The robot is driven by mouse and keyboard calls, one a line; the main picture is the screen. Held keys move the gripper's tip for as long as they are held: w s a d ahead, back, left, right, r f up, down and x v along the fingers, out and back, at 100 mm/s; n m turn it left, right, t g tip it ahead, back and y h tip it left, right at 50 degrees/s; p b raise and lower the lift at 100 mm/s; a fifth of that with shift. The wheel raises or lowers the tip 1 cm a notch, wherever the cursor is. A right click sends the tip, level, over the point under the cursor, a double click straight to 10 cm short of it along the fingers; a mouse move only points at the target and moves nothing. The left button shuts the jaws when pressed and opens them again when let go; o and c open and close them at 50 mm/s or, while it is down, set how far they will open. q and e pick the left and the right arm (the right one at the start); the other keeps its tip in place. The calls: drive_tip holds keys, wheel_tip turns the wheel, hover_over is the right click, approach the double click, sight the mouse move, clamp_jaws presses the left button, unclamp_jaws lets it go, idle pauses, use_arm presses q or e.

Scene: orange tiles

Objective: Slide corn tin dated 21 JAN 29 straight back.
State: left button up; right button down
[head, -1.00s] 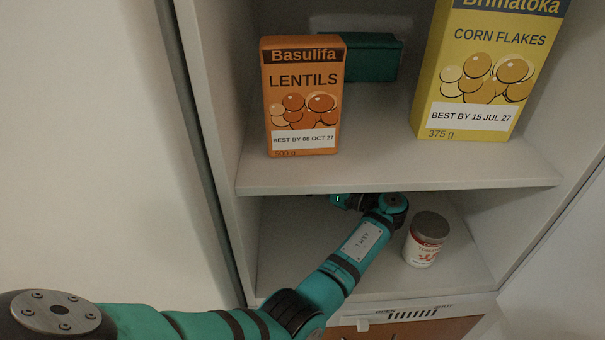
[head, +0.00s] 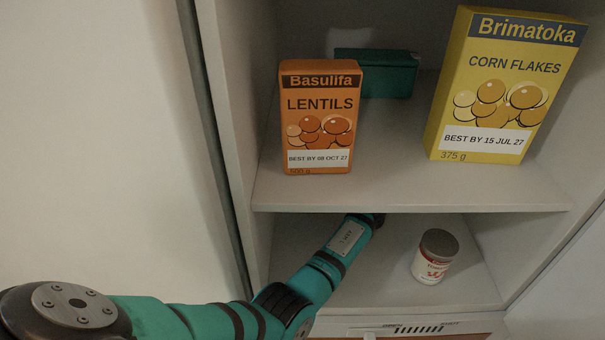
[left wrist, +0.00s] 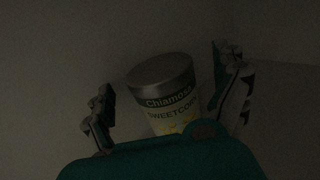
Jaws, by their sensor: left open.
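A sweetcorn tin (left wrist: 167,95) with a grey lid and a "Chiamosa SWEETCORN" label stands in the dark in the left wrist view. It is between the spread fingers of my left gripper (left wrist: 172,105), which is open. I cannot tell whether either finger touches the tin. No date is readable on it. In the head view my left arm reaches into the lower shelf, and the upper shelf hides its gripper and the sweetcorn tin. My right gripper is not in view.
A white tin with a red label (head: 435,257) stands on the lower shelf, right of my arm. The upper shelf (head: 400,195) holds an orange lentils box (head: 320,117), a yellow corn flakes box (head: 500,85) and a green box (head: 375,73). Cabinet side walls flank both shelves.

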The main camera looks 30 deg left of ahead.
use_arm(q)
drive_tip(key=c, duration=1.6)
drive_tip(key=shift+c, duration=0.7)
drive_tip(key=shift+w, duration=0.1)
